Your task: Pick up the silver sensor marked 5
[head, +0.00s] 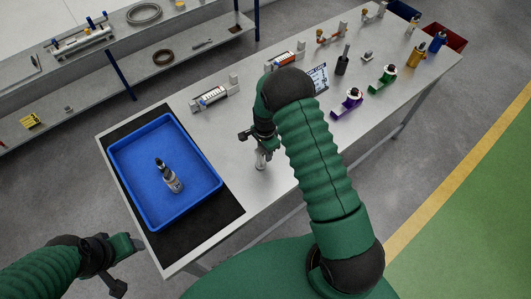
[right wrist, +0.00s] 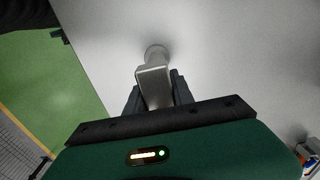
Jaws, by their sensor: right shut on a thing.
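My right gripper (head: 262,142) is over the bare tabletop beside the blue tray, shut on a silver sensor (head: 261,160). The right wrist view shows the silver sensor (right wrist: 153,85) between the two fingers of the right gripper (right wrist: 157,92), its round end pointing away at the pale table surface. I cannot tell whether that end touches the table. No number can be read on it. Another silver-and-black sensor (head: 172,179) stands in the blue tray (head: 208,189). My left gripper (head: 126,266) is open and empty at the lower left, off the table.
The tray lies on a black mat (head: 225,215) at the table's near left end. Fixtures with parts, including a purple one (head: 347,104) and a green one (head: 383,78), line the table. Red (head: 446,37) and blue bins stand at the far end. A grey shelf (head: 90,95) is behind.

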